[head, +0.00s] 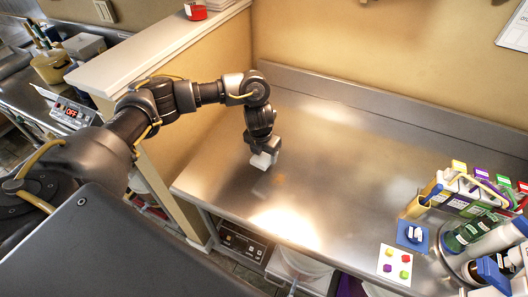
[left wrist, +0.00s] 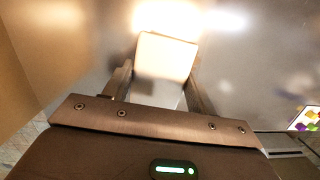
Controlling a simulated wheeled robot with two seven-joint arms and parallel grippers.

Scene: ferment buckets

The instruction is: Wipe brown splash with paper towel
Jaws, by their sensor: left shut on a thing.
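My left gripper (head: 264,150) points down over the steel counter and is shut on a white folded paper towel (head: 262,161). The towel is at or just above the counter top; I cannot tell whether it touches. In the left wrist view the pale towel (left wrist: 167,55) sits between the two fingers of the gripper (left wrist: 160,78). A faint brown splash (head: 279,179) shows on the counter just in front and to the right of the towel, apart from it. I cannot make the splash out in the left wrist view. My right gripper is not in view.
The middle of the steel counter (head: 330,165) is clear. At its right stand a caddy of colored-label bottles (head: 465,190), a blue pad (head: 412,235) and a white card with colored dots (head: 395,262). A partition wall (head: 210,110) borders the left side.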

